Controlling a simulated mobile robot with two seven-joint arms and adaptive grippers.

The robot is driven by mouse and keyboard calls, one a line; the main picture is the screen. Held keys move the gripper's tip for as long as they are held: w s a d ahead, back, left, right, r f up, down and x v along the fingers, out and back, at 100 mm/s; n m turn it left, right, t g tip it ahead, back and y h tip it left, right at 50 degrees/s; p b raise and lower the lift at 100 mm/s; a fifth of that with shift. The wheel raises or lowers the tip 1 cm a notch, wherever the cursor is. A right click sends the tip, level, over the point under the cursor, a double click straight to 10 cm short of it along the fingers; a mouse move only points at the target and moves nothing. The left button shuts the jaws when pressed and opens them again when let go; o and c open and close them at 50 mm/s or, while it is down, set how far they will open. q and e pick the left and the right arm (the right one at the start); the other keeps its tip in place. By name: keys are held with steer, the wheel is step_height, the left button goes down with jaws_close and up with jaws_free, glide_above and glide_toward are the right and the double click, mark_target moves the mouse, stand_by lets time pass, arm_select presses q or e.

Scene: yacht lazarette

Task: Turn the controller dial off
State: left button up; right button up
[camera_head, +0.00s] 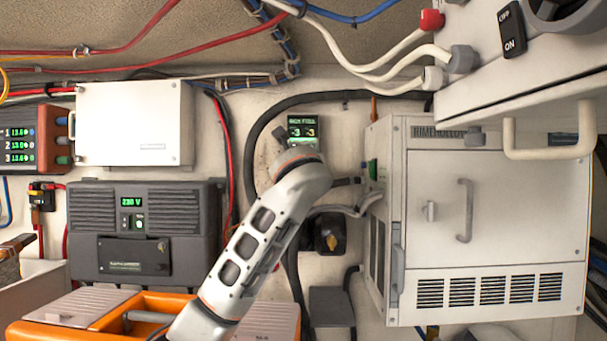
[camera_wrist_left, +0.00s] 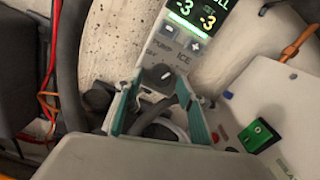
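The controller (camera_head: 303,128) is a narrow upright panel on the back wall with a lit green display, two plus/minus buttons and the dial. My left arm hides its lower part in the head view. In the left wrist view, the controller's display (camera_wrist_left: 196,14) reads -3 and -3. Its dark dial (camera_wrist_left: 157,73) with a light mark sits below the buttons. My left gripper (camera_wrist_left: 158,98) is open, its teal-lined fingers spread either side of the dial's line. I cannot tell whether they touch it. My right gripper is not in view.
A white cabinet (camera_head: 480,190) stands close on the right, with a green rocker switch (camera_wrist_left: 262,135) on its side. A grey 230 V unit (camera_head: 145,235) and a white box (camera_head: 130,122) are at left. A thick black hose (camera_head: 250,150) curves beside the controller.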

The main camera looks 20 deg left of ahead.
arm_select(q)
steer(key=shift+s+r, duration=0.1)
steer(key=shift+r, duration=0.05)
steer(key=c, duration=1.1)
steer(key=shift+n, duration=0.3)
steer(key=shift+d+r+n, duration=0.1)
steer(key=shift+r+n, duration=0.1)
steer(key=shift+n, duration=4.15)
steer(key=shift+r+n, duration=0.15)
steer(key=shift+n, duration=4.2)
steer(key=shift+r, duration=0.1)
